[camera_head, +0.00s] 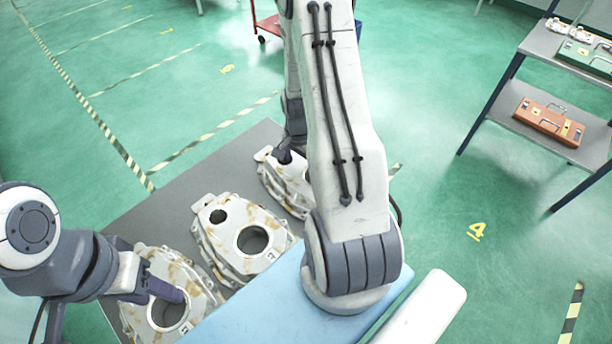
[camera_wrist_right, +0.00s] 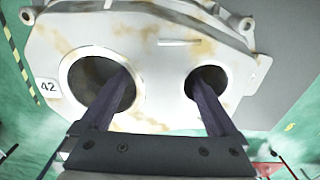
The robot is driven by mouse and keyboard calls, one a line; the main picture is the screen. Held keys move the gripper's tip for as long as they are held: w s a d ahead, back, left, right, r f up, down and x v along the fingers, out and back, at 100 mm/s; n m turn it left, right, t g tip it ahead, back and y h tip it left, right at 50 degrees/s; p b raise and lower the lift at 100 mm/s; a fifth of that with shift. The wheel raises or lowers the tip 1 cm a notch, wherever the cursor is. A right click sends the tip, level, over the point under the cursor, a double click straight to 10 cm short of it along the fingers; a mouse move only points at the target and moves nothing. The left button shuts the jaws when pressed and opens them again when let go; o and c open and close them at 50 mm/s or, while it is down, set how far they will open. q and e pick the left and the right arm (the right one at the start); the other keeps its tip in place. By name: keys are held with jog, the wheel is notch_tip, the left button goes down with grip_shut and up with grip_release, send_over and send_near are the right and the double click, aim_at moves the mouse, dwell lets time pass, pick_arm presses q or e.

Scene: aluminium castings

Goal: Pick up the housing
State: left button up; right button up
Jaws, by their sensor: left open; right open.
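Three pale, stained cast housings sit on a grey table. The far housing (camera_head: 270,178) is partly hidden behind my right arm. In the right wrist view a housing (camera_wrist_right: 150,40) marked 42 fills the top, with one large and one small hole. My right gripper (camera_wrist_right: 161,78) is open, one finger at each hole; the tips appear to reach into the openings, depth unclear. The middle housing (camera_head: 218,240) stands free. My left gripper (camera_head: 163,287) is open at the near-left housing (camera_head: 147,262); one dark finger lies over or in its large hole, the other is not clearly seen.
The grey table (camera_head: 150,215) has bare surface at its left and back. A light blue surface (camera_head: 245,318) lies at the front. A shelf rack (camera_head: 535,95) at right carries a red case (camera_head: 548,122) and a green case (camera_head: 585,55). The green floor between is clear.

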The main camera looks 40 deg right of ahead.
jog(key=shift+f, duration=0.25)
grip_shut()
jog(key=shift+r, duration=0.1)
